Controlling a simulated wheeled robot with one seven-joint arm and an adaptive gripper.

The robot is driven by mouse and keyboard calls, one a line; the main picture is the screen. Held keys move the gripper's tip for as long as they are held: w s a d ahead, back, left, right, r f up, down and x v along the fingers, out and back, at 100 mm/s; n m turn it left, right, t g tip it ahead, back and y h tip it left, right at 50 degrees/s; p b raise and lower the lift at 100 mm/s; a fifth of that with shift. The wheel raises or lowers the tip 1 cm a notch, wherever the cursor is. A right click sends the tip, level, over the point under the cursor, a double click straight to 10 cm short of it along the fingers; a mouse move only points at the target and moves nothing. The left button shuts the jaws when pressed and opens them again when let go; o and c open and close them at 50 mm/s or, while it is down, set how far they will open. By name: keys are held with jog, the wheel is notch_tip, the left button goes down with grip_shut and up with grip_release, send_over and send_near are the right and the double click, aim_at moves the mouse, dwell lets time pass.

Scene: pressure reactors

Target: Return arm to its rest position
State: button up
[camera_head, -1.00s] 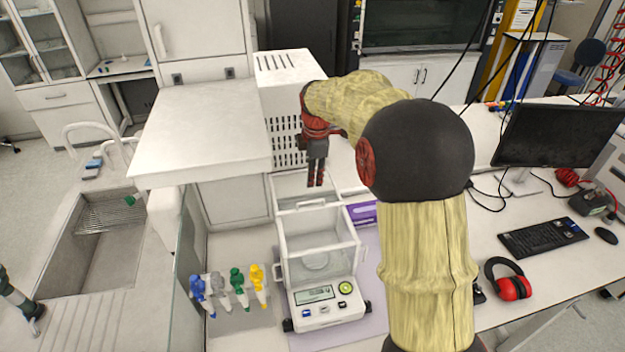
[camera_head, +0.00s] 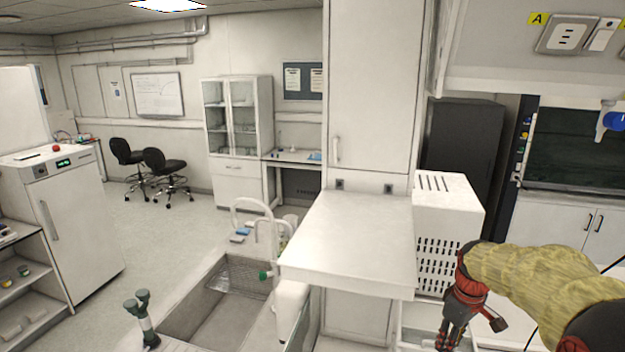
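My gripper (camera_head: 452,335) is at the lower right of the head view, red and dark, pointing down. It is in front of a white vented box (camera_head: 449,225) and to the right of a white shelf top (camera_head: 352,240). Its fingertips are at the bottom edge of the picture and look close together, but I cannot tell whether they are open or shut. I see nothing held in it. My arm, in a yellowish sleeve, reaches in from the right edge.
A sink (camera_head: 215,300) with a white tap (camera_head: 252,215) lies left of the shelf top. A tall white cabinet (camera_head: 372,95) stands behind it. A white fridge-like unit (camera_head: 80,225) is at the left. Open floor lies between, with two black chairs (camera_head: 165,170) farther back.

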jog(key=s+a+f+m+t+b, duration=0.1)
jog(key=s+a+f+m+b, duration=0.1)
jog(key=s+a+b, duration=0.3)
jog(key=s+a+f+m+t+b, duration=0.2)
jog(key=s+a+b, duration=0.3)
jog(key=s, duration=0.8)
jog(key=s+a+f+m+t+b, duration=0.1)
jog(key=s+a+f+m+b, duration=0.1)
jog(key=s+a+b, duration=0.3)
jog(key=s+f+b, duration=0.1)
jog(key=s+b, duration=0.1)
jog(key=s, duration=0.2)
jog(key=shift+a+f+b, duration=0.2)
jog(key=shift+a+b, duration=0.1)
jog(key=shift+a, duration=0.05)
